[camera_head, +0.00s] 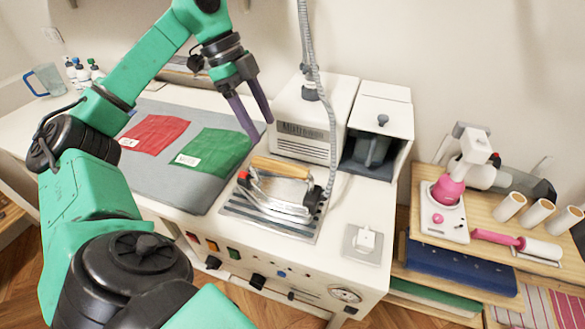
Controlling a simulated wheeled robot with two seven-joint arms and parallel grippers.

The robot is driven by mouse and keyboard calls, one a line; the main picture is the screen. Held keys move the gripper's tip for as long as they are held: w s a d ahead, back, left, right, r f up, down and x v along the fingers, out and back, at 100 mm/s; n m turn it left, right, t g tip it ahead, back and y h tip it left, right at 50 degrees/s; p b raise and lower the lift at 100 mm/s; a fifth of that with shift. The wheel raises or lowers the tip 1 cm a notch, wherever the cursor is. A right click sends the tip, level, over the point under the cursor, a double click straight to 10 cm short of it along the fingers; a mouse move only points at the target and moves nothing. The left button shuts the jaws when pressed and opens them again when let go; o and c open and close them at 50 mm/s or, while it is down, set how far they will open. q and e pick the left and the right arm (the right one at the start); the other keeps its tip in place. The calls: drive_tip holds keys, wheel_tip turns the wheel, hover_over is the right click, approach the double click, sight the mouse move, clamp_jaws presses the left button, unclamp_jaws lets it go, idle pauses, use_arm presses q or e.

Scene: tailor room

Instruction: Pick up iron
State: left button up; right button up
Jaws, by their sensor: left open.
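The iron (275,194) has a metal body and a tan wooden handle (282,167). It rests on a ribbed metal plate (305,231) on the white ironing station, right of the grey pad. My left gripper (260,129) has two purple fingers, spread apart with nothing between them. It hangs above and slightly left of the iron, apart from it, pointing down. The fingers overlap the far edge of the green cloth in the picture. My right gripper does not show.
A red cloth (154,134) and a green cloth (213,152) lie on the grey pad. White boxy units (312,115) stand behind the iron, with a grey hose (305,30) rising beside it. A wooden shelf (484,244) at right holds a pink-and-white device (444,214).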

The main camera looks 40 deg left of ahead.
sight(283, 167)
use_arm(q)
drive_tip(key=x, duration=0.2)
drive_tip(key=b+x, duration=0.1)
drive_tip(key=x, duration=0.1)
drive_tip(key=s+b+x, duration=0.1)
drive_tip(key=x, duration=0.1)
drive_tip(key=shift+d+f, duration=0.15)
drive_tip(key=b+x, duration=0.1)
drive_tip(key=x, duration=0.4)
drive_tip(key=shift+w+d, duration=0.1)
drive_tip(key=shift+d, duration=0.2)
drive_tip(key=shift+d+f, duration=0.1)
drive_tip(key=shift+f, duration=0.2)
drive_tip(key=shift+w, duration=0.1)
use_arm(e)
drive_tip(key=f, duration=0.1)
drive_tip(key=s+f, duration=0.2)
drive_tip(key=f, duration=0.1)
use_arm(q)
clamp_jaws()
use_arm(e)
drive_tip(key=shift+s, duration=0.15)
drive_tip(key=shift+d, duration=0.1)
use_arm(q)
drive_tip(key=shift+w+r, duration=0.1)
drive_tip(key=shift+r, duration=0.15)
drive_tip(key=shift+w+f, duration=0.1)
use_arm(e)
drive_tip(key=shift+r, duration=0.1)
